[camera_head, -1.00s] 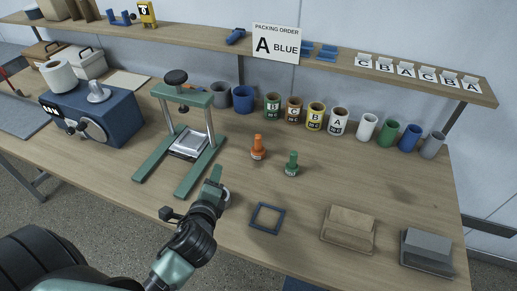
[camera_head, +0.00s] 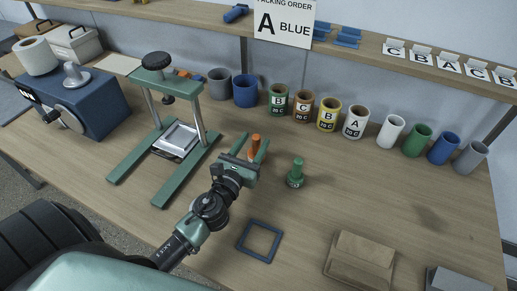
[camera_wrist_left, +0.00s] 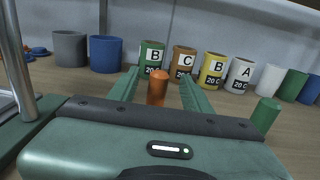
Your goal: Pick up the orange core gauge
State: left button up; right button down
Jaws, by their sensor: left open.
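The orange core gauge (camera_head: 255,146) stands upright on the table, its lower part hidden behind my left gripper in the head view. My left gripper (camera_head: 252,148) is open, with its green fingers on either side of the gauge. In the left wrist view the orange gauge (camera_wrist_left: 157,88) shows between the two spread fingers (camera_wrist_left: 160,90), nearer the left one, with gaps on both sides. A green gauge (camera_head: 296,173) stands to the right of it, and also shows in the left wrist view (camera_wrist_left: 265,115). My right gripper is not in view.
A green press frame (camera_head: 170,140) stands to the left. A row of labelled cups (camera_head: 327,113) and plain cups (camera_head: 390,131) runs along the back below the shelf.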

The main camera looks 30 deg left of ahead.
aim_at(258, 134)
pick_arm(q)
jog(key=shift+w+a+r+p, duration=0.1)
jog(key=shift+w+r+p, duration=0.1)
jog(key=shift+w, duration=0.3)
jog(key=shift+w+r+p, duration=0.15)
jog(key=shift+w+r, duration=0.05)
jog(key=shift+w, duration=0.25)
jog(key=w, duration=0.2)
jog(key=shift+w+a+f, duration=0.15)
jog(key=shift+w, duration=0.2)
jog(key=shift+w+f, duration=0.1)
jog(key=shift+w, duration=0.25)
jog(key=c, duration=1)
grip_shut()
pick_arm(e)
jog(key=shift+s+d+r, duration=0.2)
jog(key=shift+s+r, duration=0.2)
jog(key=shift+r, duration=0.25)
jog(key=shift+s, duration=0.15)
